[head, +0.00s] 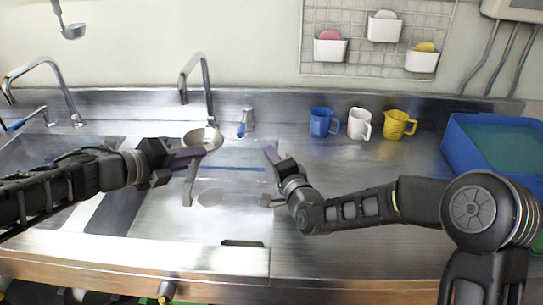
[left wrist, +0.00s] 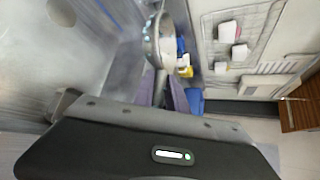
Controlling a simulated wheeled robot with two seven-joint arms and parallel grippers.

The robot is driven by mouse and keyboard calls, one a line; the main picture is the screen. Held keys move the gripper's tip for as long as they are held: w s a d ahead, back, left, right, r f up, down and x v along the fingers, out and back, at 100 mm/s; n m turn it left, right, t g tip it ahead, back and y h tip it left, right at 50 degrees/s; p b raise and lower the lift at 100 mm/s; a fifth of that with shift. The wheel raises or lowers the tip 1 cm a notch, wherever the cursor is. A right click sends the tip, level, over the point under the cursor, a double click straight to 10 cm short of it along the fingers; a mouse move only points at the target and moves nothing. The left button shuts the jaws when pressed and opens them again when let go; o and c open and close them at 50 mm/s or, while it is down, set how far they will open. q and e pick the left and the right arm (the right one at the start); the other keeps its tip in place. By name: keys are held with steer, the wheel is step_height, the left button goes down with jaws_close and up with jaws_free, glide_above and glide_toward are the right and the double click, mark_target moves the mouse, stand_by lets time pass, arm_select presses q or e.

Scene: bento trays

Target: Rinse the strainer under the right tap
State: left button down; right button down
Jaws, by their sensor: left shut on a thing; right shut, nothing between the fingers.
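The strainer (head: 203,137), a round metal bowl on a handle, is held over the right basin, below the right tap (head: 207,90). My left gripper (head: 192,155) is shut on its handle, and the fingers hide part of it. In the left wrist view the strainer (left wrist: 152,42) extends beyond the fingers. I cannot make out any water stream. The tap's blue-tipped lever (head: 242,127) stands right of the spout. My right gripper (head: 270,154) is shut and empty at the right side of the right basin, nearer the front than the lever and apart from it.
The left tap (head: 62,85) stands over the left basin. Blue (head: 319,122), white (head: 359,124) and yellow (head: 396,125) cups stand on the counter at the back. A blue tray (head: 462,150) is at the right. A wall grid (head: 350,62) holds small white baskets. The counter before the cups is clear.

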arm_select(q)
steer(key=s+d+r+p, duration=0.2)
steer(key=s+r, duration=0.1)
steer(key=shift+d, duration=0.1)
stand_by(1.1)
